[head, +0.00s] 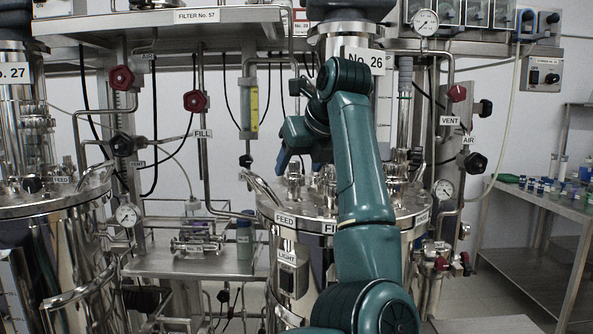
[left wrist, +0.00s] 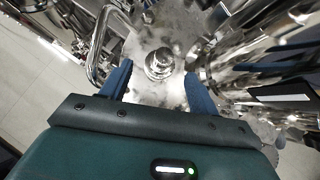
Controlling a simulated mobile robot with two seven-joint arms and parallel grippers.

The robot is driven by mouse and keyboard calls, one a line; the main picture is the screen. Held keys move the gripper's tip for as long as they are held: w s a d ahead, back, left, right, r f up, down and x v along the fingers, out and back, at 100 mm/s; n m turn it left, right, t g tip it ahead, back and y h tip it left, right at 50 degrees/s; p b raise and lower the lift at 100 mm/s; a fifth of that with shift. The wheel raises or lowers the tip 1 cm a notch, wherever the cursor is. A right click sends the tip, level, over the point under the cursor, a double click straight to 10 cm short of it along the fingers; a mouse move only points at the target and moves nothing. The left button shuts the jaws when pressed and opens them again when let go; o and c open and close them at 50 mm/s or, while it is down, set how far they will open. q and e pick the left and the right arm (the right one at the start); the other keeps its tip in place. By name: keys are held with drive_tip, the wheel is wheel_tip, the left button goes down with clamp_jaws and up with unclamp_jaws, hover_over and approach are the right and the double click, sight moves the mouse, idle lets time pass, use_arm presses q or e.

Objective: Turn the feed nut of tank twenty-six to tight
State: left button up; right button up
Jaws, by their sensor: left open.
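Tank twenty-six (head: 345,225) stands in the middle of the head view, a steel vessel with a "No. 26" plate above it. A silver feed nut (head: 295,178) stands on its lid near the left, behind the FEED label. My left gripper (head: 283,165) is tilted down over that side of the lid, its blue fingers just above the fittings. In the left wrist view, my left gripper (left wrist: 160,80) is open, with a round stepped silver fitting (left wrist: 159,64), apparently the feed nut, between and beyond its fingertips. I cannot tell the remaining gap. My right gripper is out of view.
My left arm hides part of the lid and its middle fittings. A bent handle (head: 262,190) rises at the lid's left edge. Tank twenty-seven (head: 60,205) stands at the left. A steel shelf (head: 190,262) lies between the tanks. Pipes and valves crowd the back.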

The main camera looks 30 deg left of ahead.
sight(296, 172)
use_arm(q)
drive_tip(key=shift+x, duration=1.6)
drive_tip(key=shift+s, duration=0.1)
drive_tip(key=c, duration=1)
